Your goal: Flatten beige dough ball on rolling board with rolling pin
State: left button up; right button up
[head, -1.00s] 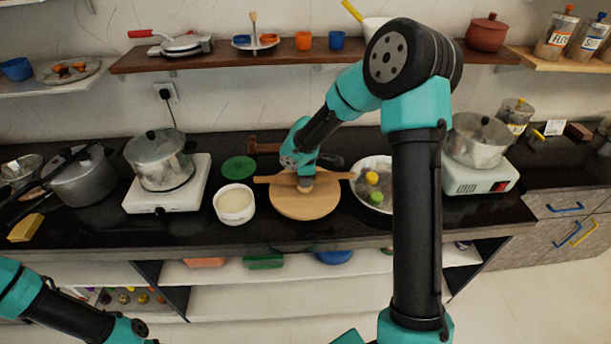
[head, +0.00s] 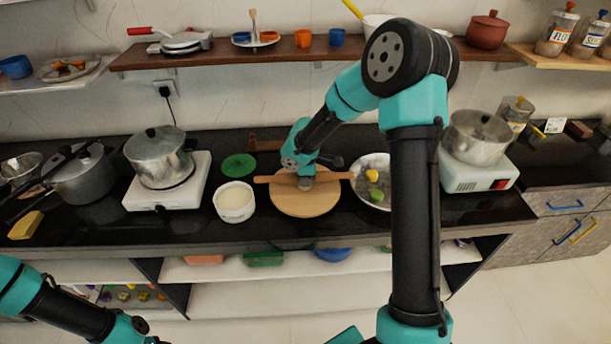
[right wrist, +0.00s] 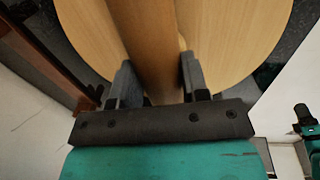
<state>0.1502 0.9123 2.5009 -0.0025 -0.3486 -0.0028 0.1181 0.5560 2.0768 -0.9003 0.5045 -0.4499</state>
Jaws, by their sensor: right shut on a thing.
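The round wooden rolling board (head: 307,207) lies on the dark counter. The wooden rolling pin (head: 335,175) lies across the back part of the board, level from left to right. My right gripper (head: 306,183) reaches down from above and is shut on the middle of the pin. In the right wrist view the pin (right wrist: 150,40) runs between the two fingers (right wrist: 158,88), above the board (right wrist: 225,35). The beige dough cannot be made out clearly; a small pale edge (right wrist: 183,45) shows beside the pin. My left gripper is out of view; only its arm shows at lower left.
A white bowl (head: 235,205) stands left of the board, and a plate of vegetables (head: 362,195) stands close on the right. A green disc (head: 238,166) lies behind the bowl. Pots on stoves (head: 160,160) (head: 475,140) stand farther to each side.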

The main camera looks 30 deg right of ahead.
jog(key=shift+f, duration=0.45)
dwell(2.7)
jog(key=shift+r, duration=0.15)
jog(key=shift+r, duration=2.4)
jog(key=shift+f, duration=0.15)
jog(key=shift+w+d+f, duration=0.15)
jog(key=shift+w+f, duration=0.1)
jog(key=shift+f, duration=0.65)
jog(key=shift+w+d+f, duration=0.15)
jog(key=shift+w+f, duration=0.1)
jog(key=shift+f, duration=0.6)
jog(key=shift+f, duration=0.85)
